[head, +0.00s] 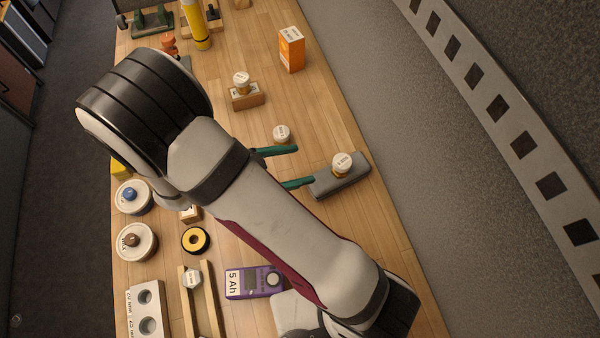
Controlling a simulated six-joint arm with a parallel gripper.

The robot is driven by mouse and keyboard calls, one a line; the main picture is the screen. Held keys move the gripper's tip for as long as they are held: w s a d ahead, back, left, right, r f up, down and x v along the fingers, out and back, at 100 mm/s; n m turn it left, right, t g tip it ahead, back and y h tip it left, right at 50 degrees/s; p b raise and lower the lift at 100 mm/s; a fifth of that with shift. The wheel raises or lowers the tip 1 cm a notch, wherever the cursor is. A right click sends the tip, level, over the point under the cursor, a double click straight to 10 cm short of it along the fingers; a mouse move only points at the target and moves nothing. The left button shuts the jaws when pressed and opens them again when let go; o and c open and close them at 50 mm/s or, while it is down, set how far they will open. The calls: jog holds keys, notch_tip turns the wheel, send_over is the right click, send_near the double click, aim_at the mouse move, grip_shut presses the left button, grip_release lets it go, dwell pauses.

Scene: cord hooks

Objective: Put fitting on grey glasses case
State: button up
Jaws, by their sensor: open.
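The grey glasses case (350,181) lies on the wooden bench right of centre. A fitting (342,164) with a white labelled top and a brass-coloured side stands upright on it. My gripper (305,166) is open, with its two green fingers apart just left of the case. Nothing shows between the fingertips. The lower finger's tip is close to the case's left end; I cannot tell whether they touch. A similar white-topped fitting (281,132) stands just above the upper finger. My arm hides much of the middle of the bench.
Another white-topped piece (241,78) sits on a wooden block (247,98). An orange box (291,50) and a yellow cylinder (196,25) stand farther back. Round tins (134,197), a black-and-yellow ring (195,241) and a purple meter (253,282) lie nearer. Bench right of the orange box is clear.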

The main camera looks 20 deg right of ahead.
jog(key=w+a+r+n+t+y, duration=0.1)
jog(key=w+a+t+y, duration=0.1)
jog(key=w+y, duration=0.25)
jog(key=w+a+r+t+y, duration=0.2)
jog(key=w+a+t+y, duration=0.1)
jog(key=w, duration=0.3)
jog(key=s+a+r+n+y, duration=0.2)
jog(key=a+r+n+y, duration=0.45)
jog(key=r+y, duration=0.2)
jog(key=s+d+n+g, duration=0.1)
jog(key=s+d+g, duration=0.2)
jog(key=s, duration=0.9)
jog(key=s+d+n+g+h, duration=0.1)
jog(key=s+d+n+g, duration=0.1)
jog(key=s+d+g, duration=0.2)
jog(key=s+d, duration=0.3)
jog(key=s, duration=0.5)
jog(key=shift+g+h, duration=0.3)
